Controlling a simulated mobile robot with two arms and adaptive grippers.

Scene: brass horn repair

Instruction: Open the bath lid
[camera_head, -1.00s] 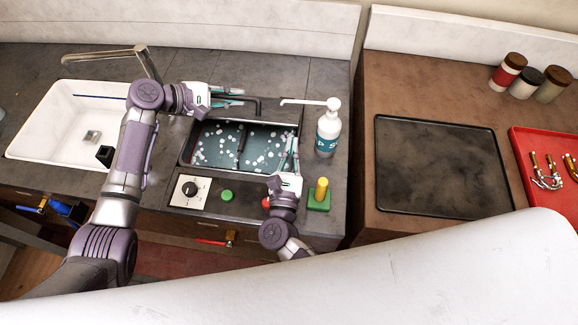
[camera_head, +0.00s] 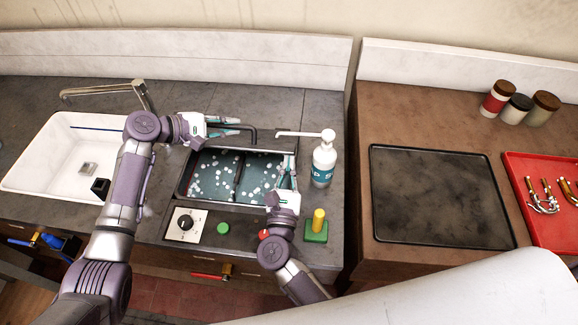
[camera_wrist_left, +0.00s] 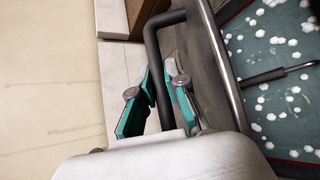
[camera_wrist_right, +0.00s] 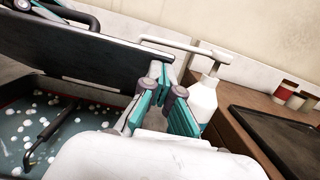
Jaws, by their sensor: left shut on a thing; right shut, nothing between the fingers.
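The bath (camera_head: 182,187) is open, and its teal water with white foam shows. Its dark lid stands raised at the back; its broad face shows in the right wrist view (camera_wrist_right: 100,48). My left gripper (camera_head: 236,125) is shut on the lid's black bar handle (camera_head: 253,134), which also runs between the fingers in the left wrist view (camera_wrist_left: 153,50). My right gripper (camera_head: 290,168) is shut and empty above the bath's right end. In the right wrist view its fingertips overlap the lid's right end; I cannot tell whether they touch.
A white pump bottle (camera_head: 323,163) stands close right of the bath. A white sink (camera_head: 40,160) lies left, a black mat (camera_head: 440,195) right.

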